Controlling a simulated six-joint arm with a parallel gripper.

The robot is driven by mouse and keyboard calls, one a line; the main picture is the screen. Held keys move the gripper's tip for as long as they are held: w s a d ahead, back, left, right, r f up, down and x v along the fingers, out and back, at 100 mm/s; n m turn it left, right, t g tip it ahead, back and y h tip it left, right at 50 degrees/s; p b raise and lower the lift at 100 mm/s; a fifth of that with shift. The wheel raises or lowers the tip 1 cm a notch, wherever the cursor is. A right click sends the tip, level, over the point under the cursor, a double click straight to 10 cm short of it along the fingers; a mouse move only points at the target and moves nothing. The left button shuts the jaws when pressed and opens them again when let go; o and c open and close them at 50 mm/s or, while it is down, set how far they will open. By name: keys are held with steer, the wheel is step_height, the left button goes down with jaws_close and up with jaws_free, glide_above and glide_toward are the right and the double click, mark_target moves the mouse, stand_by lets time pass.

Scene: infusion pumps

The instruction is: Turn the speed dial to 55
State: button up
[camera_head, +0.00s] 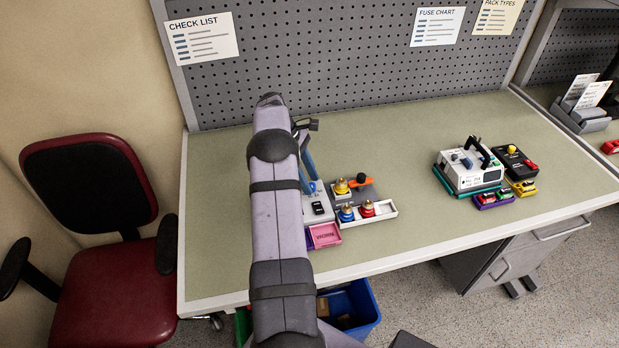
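My arm rises through the middle of the view and hides much of the device below it. My gripper is mostly behind the arm; a dark wrist part shows beside it, and I cannot see the fingertips. A pale pump unit (314,207) shows partly to the right of the arm, with a small black part and something blue near its top. A second white unit (466,178) with dark knobs sits on a green base at the right. I cannot tell which knob is the speed dial, and no dial value is readable.
Next to the pale unit are a grey block with an orange-and-black part (361,181), a white tray (385,210) with coloured knobs, and a pink box (325,235). A black box (516,161) and small coloured blocks (495,198) stand right. The table (420,135) is clear between.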

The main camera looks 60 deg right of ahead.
steer(key=shift+s+f, duration=0.15)
steer(key=shift+f, duration=0.2)
steer(key=shift+c, duration=0.4)
jaws_close()
steer(key=shift+d, duration=0.1)
steer(key=shift+d+m+y, duration=0.15)
steer(key=shift+m+y, duration=0.55)
steer(key=shift+m, duration=1.3)
